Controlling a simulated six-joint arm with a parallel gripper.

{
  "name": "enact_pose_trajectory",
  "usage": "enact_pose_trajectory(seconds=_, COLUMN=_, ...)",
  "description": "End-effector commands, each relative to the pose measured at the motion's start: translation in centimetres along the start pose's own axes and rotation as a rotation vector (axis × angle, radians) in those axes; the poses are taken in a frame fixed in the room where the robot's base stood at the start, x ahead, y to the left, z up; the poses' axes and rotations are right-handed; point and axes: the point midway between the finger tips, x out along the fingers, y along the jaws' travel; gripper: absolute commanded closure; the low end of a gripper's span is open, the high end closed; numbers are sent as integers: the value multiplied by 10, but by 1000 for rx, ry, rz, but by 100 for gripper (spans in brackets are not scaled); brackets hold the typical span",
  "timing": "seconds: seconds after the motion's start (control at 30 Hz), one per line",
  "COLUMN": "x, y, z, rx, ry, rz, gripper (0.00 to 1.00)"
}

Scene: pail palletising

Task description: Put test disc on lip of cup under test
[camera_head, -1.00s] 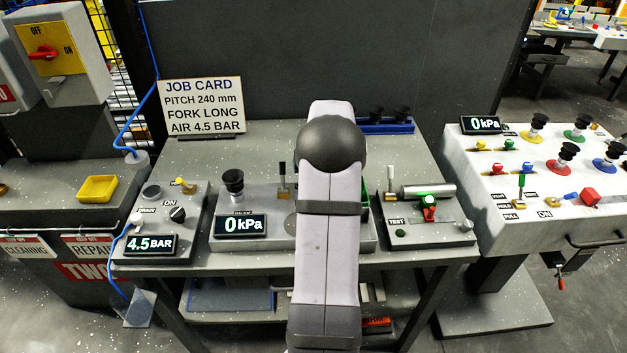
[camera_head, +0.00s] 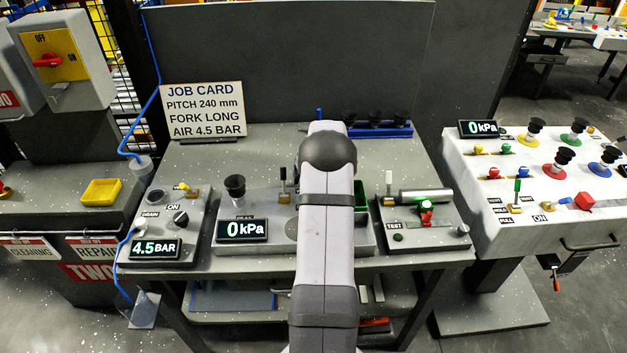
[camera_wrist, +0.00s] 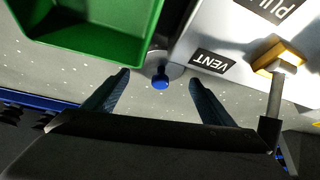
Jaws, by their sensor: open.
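The test disc (camera_wrist: 174,73) shows in the wrist view as a grey disc with a blue knob (camera_wrist: 161,84) on it. It is at the foot of the grey panel, beside the green bin (camera_wrist: 95,25). My gripper (camera_wrist: 160,88) is open and empty, with one finger on each side of the blue knob in the picture; I cannot tell the height gap. In the head view my arm hides the gripper and the disc. A black bellows cup (camera_head: 235,186) stands upright on the left of the middle station, behind its 0 kPa display (camera_head: 241,230); it looks like the cup under test.
A lever (camera_wrist: 275,90) by the VENT label stands right of my gripper in the wrist view. A blue rack (camera_head: 385,130) with black cups is at the table's back. A TEST box (camera_head: 425,228) stands right, the 4.5 BAR box (camera_head: 153,248) left.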

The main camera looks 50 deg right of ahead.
Motion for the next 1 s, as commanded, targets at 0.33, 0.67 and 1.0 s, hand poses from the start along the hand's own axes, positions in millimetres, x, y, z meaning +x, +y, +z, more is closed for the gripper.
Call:
enact_pose_trajectory(seconds=0.33, x=6, y=0, z=0, rx=-1, ry=1, rz=0, gripper=23)
enact_pose_trajectory(seconds=0.67, x=6, y=0, z=0, rx=0, ry=1, rz=0, gripper=72)
enact_pose_trajectory(seconds=1.0, x=-2, y=0, z=-6, rx=-2, ry=3, rz=0, gripper=72)
